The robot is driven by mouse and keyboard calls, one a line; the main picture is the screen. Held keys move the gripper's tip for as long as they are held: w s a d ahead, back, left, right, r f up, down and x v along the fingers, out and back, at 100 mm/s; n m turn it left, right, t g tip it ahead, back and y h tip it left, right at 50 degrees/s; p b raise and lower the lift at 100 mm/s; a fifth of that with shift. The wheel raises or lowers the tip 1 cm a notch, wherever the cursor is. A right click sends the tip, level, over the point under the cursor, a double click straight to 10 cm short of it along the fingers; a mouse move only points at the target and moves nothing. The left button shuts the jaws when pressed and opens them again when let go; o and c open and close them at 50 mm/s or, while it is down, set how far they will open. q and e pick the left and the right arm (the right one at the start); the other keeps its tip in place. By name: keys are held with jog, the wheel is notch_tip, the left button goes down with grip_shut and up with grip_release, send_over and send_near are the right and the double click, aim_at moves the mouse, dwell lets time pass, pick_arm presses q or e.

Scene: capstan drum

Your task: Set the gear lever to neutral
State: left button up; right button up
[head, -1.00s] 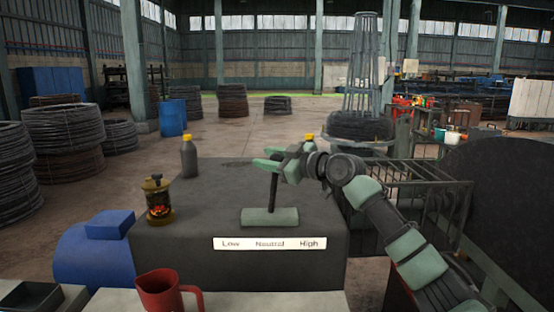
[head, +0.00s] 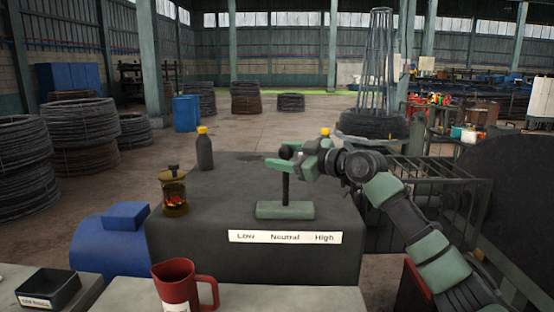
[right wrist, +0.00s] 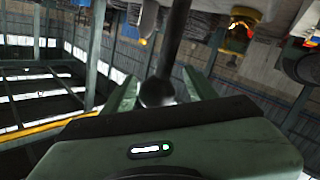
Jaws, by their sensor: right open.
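The gear lever (head: 286,189) is a black rod rising from a pale green base (head: 285,210) on a dark grey housing. It stands about upright above the word Neutral on the white label strip (head: 285,237), which reads Low, Neutral, High. My right gripper (head: 281,158) is open at the top of the lever, one finger on each side. In the right wrist view the round black knob (right wrist: 157,92) sits between the green fingers, with gaps beside it. Whether either finger touches it I cannot tell. My left gripper is not in view.
A dark bottle with a yellow cap (head: 204,150) and a brass lantern (head: 174,192) stand left on the housing (head: 220,215). Another yellow cap (head: 325,131) shows behind my right arm. A red mug (head: 175,287) and black tray (head: 48,288) are in front.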

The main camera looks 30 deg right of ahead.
jog(key=v, duration=0.1)
jog(key=b+v, duration=0.1)
jog(key=v, duration=0.1)
jog(key=b+v, duration=0.1)
jog(key=shift+s+d+f, duration=0.1)
jog(key=shift+s+f, duration=0.2)
jog(key=shift+s+r, duration=0.15)
jog(key=shift+s, duration=0.3)
jog(key=shift+d, duration=0.1)
